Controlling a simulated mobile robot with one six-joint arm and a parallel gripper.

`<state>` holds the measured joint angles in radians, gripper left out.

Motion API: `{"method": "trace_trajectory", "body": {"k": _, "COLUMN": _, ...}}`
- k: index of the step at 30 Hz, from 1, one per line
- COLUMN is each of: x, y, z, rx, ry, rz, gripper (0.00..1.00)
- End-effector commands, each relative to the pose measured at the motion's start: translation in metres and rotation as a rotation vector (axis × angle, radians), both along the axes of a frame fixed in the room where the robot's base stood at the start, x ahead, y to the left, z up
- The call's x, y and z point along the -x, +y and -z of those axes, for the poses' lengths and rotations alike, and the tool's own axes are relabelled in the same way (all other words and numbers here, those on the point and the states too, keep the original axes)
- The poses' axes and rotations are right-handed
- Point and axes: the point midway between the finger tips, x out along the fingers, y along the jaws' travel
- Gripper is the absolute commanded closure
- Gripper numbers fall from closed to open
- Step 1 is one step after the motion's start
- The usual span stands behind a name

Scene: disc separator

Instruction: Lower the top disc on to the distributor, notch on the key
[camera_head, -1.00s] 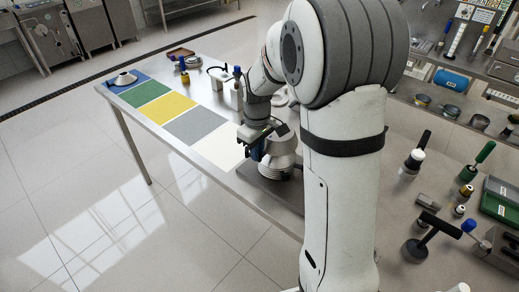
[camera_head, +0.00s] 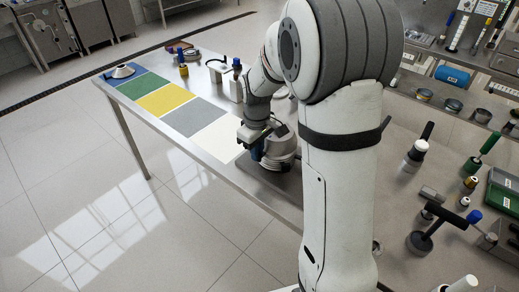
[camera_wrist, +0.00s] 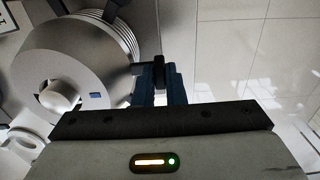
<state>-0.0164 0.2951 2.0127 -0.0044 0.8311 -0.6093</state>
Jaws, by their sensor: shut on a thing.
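The pale grey top disc (camera_wrist: 50,60), a wide cone with a round central neck (camera_wrist: 60,95), fills the left of the wrist view. A small blue mark (camera_wrist: 95,96) shows on its cone. My gripper (camera_wrist: 160,82) is shut on the disc near its rim; the exact contact is partly hidden. Ribbed, stacked edges (camera_wrist: 122,32) show along the disc's rim. In the head view, my gripper (camera_head: 256,146) is at the left side of the disc stack (camera_head: 281,158), low over the bench. The notch and key cannot be made out, nor can any remaining gap.
The steel bench carries a row of coloured mats, with the white mat (camera_head: 216,140) nearest the stack. A bottle (camera_head: 236,86) and a small cone (camera_head: 121,71) stand farther back. Several tools, including a black-handled mallet (camera_head: 430,230), stand to the right. My arm hides the bench middle.

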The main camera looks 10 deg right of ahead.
Motion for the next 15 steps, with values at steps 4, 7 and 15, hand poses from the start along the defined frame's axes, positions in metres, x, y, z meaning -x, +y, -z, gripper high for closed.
{"method": "trace_trajectory", "body": {"k": 4, "x": -0.0001, "y": 0.0002, "z": 0.0063, "rx": 0.000, "ry": 0.000, "rz": 0.000, "gripper": 1.00}}
{"method": "trace_trajectory", "body": {"k": 7, "x": -0.0001, "y": 0.0002, "z": 0.0101, "rx": 0.000, "ry": 0.000, "rz": -0.001, "gripper": 1.00}}
{"method": "trace_trajectory", "body": {"k": 15, "x": 0.0000, "y": 0.0003, "z": 0.0079, "rx": 0.000, "ry": 0.000, "rz": -0.001, "gripper": 0.68}}
